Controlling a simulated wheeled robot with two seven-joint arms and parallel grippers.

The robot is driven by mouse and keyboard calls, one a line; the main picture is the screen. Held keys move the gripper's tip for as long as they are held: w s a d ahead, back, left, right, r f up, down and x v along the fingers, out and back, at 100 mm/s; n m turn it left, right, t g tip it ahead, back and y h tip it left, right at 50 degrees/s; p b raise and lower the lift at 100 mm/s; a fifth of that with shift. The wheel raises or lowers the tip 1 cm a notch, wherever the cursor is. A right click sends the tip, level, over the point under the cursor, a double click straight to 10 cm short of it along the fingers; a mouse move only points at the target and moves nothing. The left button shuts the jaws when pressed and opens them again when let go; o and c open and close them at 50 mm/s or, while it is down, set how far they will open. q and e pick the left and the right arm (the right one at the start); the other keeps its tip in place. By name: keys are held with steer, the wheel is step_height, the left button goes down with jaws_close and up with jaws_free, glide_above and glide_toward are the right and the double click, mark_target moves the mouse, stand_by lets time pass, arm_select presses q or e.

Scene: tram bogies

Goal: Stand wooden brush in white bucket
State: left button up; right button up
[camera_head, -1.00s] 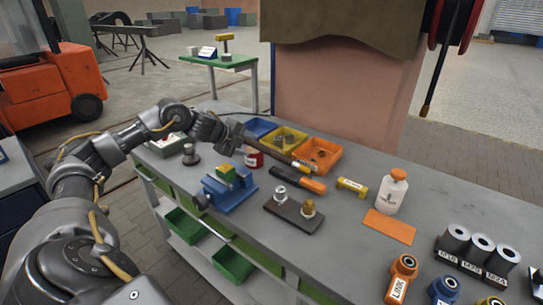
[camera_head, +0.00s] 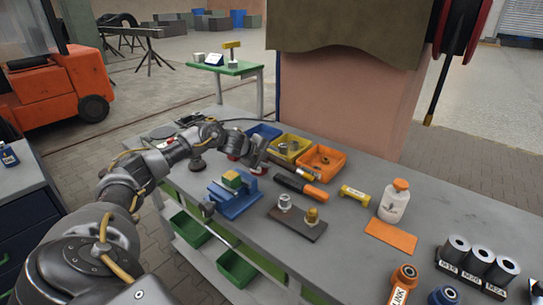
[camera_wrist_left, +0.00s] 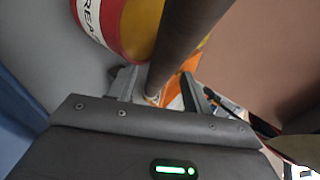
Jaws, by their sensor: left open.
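The wooden brush (camera_head: 306,172) lies on the grey bench in front of the yellow and orange bins, its left part hidden by my gripper. My left gripper (camera_head: 262,164) is open beside the grease tin (camera_head: 258,171), at the left end of the brush. In the left wrist view, a dark brown rod, apparently the brush handle (camera_wrist_left: 190,35), runs down between the open fingers (camera_wrist_left: 160,92); I cannot tell whether they touch it. A small white container (camera_head: 198,57), perhaps the white bucket, stands on the far green table. My right gripper is not in view.
The grease tin shows close beside the handle in the wrist view (camera_wrist_left: 130,25). Blue, yellow and orange bins (camera_head: 322,160) stand behind. A blue vice (camera_head: 233,200), an orange-handled tool (camera_head: 300,187) and a block with two fittings (camera_head: 297,222) lie in front.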

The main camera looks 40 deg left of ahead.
arm_select(q)
steer(key=shift+x, duration=0.95)
steer(key=shift+s, duration=0.1)
steer(key=shift+c, duration=0.2)
jaws_close()
steer(key=shift+r, duration=0.15)
